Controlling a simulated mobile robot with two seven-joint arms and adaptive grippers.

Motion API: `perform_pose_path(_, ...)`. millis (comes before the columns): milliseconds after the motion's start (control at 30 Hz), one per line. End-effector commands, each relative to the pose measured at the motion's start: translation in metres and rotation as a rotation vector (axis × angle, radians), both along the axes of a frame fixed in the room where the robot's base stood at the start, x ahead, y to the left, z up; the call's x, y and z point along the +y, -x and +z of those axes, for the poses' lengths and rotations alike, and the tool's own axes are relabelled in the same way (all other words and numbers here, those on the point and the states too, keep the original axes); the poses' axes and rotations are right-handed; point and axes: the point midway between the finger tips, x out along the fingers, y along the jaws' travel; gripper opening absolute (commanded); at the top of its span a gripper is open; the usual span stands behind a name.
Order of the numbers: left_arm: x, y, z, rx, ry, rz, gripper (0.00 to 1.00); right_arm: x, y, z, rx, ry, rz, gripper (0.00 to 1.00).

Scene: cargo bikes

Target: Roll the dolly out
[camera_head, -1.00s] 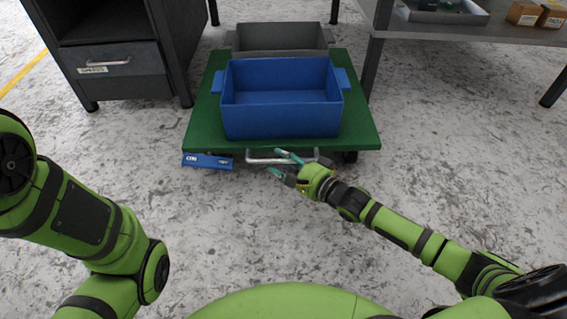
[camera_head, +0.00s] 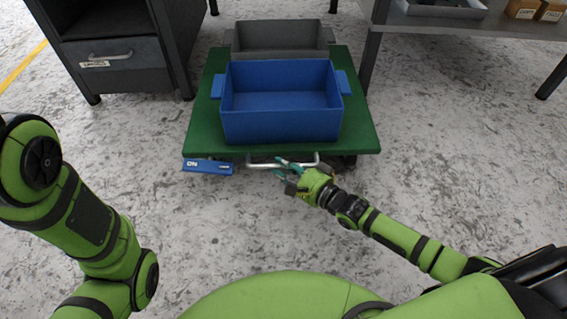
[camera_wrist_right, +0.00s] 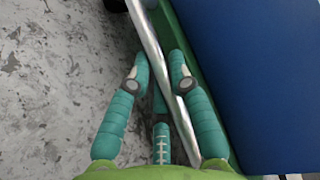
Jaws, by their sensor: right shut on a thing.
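The dolly is a flat green platform (camera_head: 203,128) on the floor, with a silver bar handle (camera_head: 258,165) across its near edge. My right gripper (camera_head: 283,168) is shut on the right part of this handle. The right wrist view shows its teal fingers (camera_wrist_right: 160,80) on both sides of the silver bar (camera_wrist_right: 148,42). A blue bin (camera_head: 282,126) stands on the dolly's near part, and a grey bin (camera_head: 281,36) behind it. A blue tab (camera_head: 208,166) marked ON is at the near left edge. My left arm shows at the left; its gripper is out of view.
A dark drawer cabinet (camera_head: 118,68) stands left of the dolly. A table (camera_head: 470,22) with a grey tray and small cardboard boxes is at the upper right, its leg close to the dolly's right side. The floor on the near side is clear.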

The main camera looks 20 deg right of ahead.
Motion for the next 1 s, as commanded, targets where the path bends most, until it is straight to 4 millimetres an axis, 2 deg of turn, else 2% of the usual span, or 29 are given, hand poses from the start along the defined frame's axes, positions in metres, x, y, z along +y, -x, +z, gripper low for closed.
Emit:
perform_pose_path(33, 0.0, 0.0, 0.0, -0.001, 0.0, 0.0, 0.4, 0.0, 0.0, -0.001, 0.004, -0.005, -0.002, 0.29)
perform_pose_path(67, 0.0, 0.0, 0.0, -0.002, 0.001, 0.0, 0.4, 0.0, 0.0, -0.001, 0.004, -0.005, -0.002, 0.41)
perform_pose_path(100, 0.0, 0.001, 0.0, -0.002, 0.001, -0.001, 0.4, 0.0, 0.0, -0.001, 0.003, -0.004, -0.002, 0.46)
perform_pose_path(500, 0.001, 0.001, 0.0, -0.003, 0.002, 0.0, 0.4, -0.004, 0.005, 0.0, 0.002, 0.0, -0.002, 0.46)
perform_pose_path(633, 0.0, 0.001, 0.0, -0.003, 0.002, 0.0, 0.4, -0.013, 0.021, 0.001, 0.005, 0.002, -0.001, 0.46)
perform_pose_path(1000, 0.0, 0.001, 0.0, -0.003, 0.002, -0.001, 0.4, -0.048, 0.084, 0.012, 0.007, 0.0, -0.001, 0.46)
